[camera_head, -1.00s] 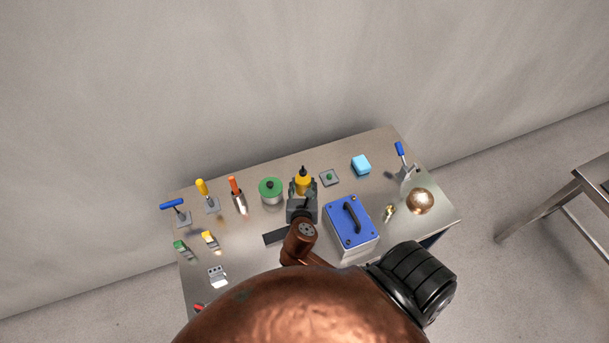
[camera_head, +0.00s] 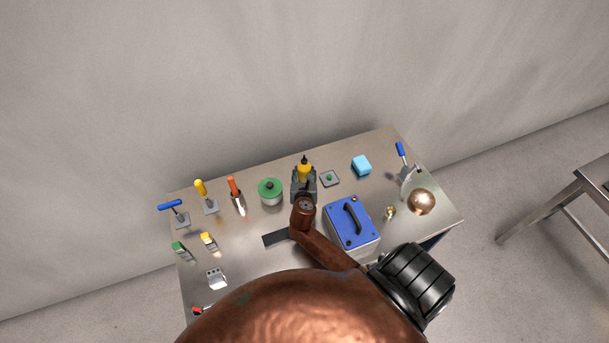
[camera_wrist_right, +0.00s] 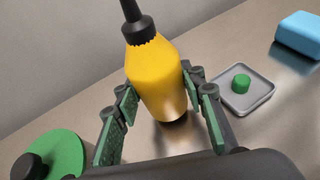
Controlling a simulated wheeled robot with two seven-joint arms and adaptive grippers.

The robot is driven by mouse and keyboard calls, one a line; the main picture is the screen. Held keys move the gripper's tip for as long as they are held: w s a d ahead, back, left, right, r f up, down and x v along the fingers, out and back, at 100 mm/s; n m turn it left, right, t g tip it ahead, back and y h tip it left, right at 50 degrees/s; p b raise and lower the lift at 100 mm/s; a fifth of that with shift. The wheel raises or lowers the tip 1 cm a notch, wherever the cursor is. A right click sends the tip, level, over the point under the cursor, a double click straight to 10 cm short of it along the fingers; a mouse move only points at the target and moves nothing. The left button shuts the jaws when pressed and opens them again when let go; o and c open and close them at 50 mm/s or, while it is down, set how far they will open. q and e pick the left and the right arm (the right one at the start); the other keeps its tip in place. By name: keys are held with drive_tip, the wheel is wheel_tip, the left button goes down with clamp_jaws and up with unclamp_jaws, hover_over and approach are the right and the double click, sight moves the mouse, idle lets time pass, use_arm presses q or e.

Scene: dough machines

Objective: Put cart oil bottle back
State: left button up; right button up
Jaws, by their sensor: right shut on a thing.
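The oil bottle is yellow with a black nozzle cap (camera_head: 304,168) and is near the back middle of the metal cart top (camera_head: 240,262). In the right wrist view the oil bottle (camera_wrist_right: 158,75) is upright, between the green-padded fingers. My right gripper (camera_head: 304,182) is shut on the bottle; in the right wrist view the gripper (camera_wrist_right: 165,105) has a finger on each side of it. The bottle's base is close to the cart top; whether it touches is hard to tell. My left gripper is not in view.
A green-lidded container (camera_head: 270,191) is left of the bottle. A small tray with a green knob (camera_head: 329,178) and a light blue block (camera_head: 362,166) are right of it. A blue-topped box (camera_head: 351,222) stands nearer.

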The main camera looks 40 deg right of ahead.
drive_tip(key=shift+f, duration=0.85)
drive_tip(key=o, duration=0.9)
drive_tip(key=shift+c, duration=0.2)
drive_tip(key=shift+r, duration=0.15)
drive_tip(key=v, duration=1.2)
drive_tip(key=shift+p, duration=0.3)
